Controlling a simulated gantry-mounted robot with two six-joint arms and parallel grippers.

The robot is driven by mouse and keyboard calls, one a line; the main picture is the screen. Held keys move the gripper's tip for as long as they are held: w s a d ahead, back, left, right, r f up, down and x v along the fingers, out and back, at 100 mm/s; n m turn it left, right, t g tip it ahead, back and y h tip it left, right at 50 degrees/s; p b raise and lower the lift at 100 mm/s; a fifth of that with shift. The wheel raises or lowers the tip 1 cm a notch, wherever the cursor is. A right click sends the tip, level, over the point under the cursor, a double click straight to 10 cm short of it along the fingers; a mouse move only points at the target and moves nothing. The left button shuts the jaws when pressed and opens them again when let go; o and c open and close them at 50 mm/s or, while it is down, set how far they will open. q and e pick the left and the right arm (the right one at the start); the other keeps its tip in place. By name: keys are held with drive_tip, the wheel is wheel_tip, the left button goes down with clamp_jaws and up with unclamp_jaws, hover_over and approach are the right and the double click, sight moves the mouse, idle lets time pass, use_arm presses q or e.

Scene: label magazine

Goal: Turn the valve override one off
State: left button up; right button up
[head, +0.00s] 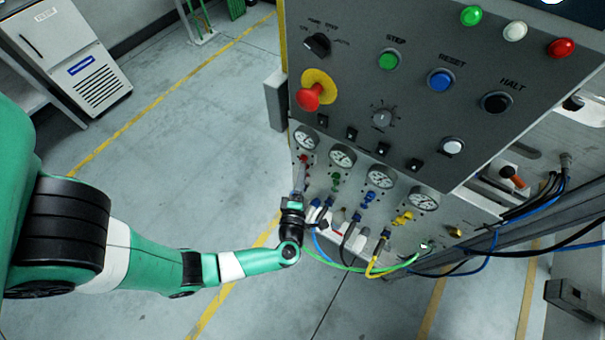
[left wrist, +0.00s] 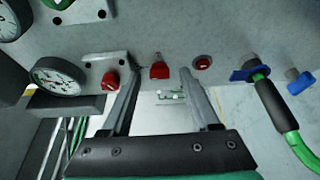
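My left gripper (head: 299,178) reaches up to the lower panel of the machine, under the leftmost gauge. In the left wrist view its two fingers (left wrist: 160,76) stand apart, with a red handle (left wrist: 159,68) between the tips. I cannot tell whether they touch it. A red knob (left wrist: 110,79) on a light plate is left of the fingers, and a red-ringed fitting (left wrist: 202,62) is to the right. In the head view one small red part (head: 304,158) shows just above the gripper. No label there is readable, so I cannot tell which one is override one. My right gripper is out of view.
Several gauges (head: 342,156) line the panel above the valves. Blue, green and yellow hoses (head: 372,262) hang right of my gripper. A red emergency button (head: 310,97) sticks out above. A green hose (left wrist: 277,112) is close on the right in the wrist view. Open floor (head: 200,130) is at the left.

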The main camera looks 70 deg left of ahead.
use_arm(q)
drive_tip(key=p+v, duration=0.1)
drive_tip(key=v, duration=1)
drive_tip(key=shift+s+d, duration=0.2)
drive_tip(key=shift+d, duration=0.1)
